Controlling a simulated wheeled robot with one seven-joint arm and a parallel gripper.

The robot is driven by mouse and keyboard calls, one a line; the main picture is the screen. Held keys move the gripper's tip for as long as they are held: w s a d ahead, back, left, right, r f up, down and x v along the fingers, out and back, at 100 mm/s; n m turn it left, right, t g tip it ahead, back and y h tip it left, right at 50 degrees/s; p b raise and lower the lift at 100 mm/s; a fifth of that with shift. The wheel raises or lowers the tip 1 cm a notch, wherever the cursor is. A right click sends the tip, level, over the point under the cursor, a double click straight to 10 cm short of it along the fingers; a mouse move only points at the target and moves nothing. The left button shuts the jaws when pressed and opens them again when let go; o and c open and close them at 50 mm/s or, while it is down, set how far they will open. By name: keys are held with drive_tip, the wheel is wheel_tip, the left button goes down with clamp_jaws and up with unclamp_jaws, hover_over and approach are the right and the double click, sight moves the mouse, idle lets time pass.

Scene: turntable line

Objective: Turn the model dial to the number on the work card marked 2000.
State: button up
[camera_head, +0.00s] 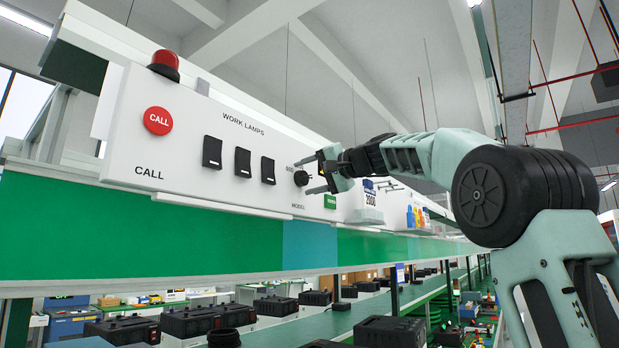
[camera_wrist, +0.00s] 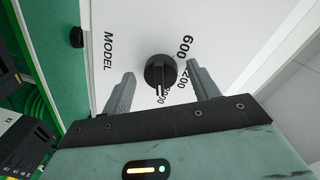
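The model dial (camera_head: 301,178) is a round black knob on the white panel; in the wrist view the dial (camera_wrist: 159,71) sits between the finger tips. Its white mark points down in that view, toward a number hard to read that ends in zeros. The numbers 600 and apparently 1200 are printed to its right. The work card (camera_head: 370,196) marked 2000 stands to the right of the dial in the head view. My gripper (camera_head: 309,174) is open, its fingers apart on both sides of the dial; I cannot tell whether they touch it. It also shows in the wrist view (camera_wrist: 161,68).
Three black work lamp switches (camera_head: 242,162) and a red call button (camera_head: 158,121) are left of the dial. A green button (camera_head: 330,201) is just below right of it. Black cases (camera_head: 192,320) stand on the line below.

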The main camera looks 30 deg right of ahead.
drive_tip(key=b+v, duration=0.5)
drive_tip(key=v, duration=1.2)
drive_tip(key=shift+s+r+b, duration=0.15)
drive_tip(key=shift+s+b, duration=0.05)
drive_tip(key=shift+b, duration=0.15)
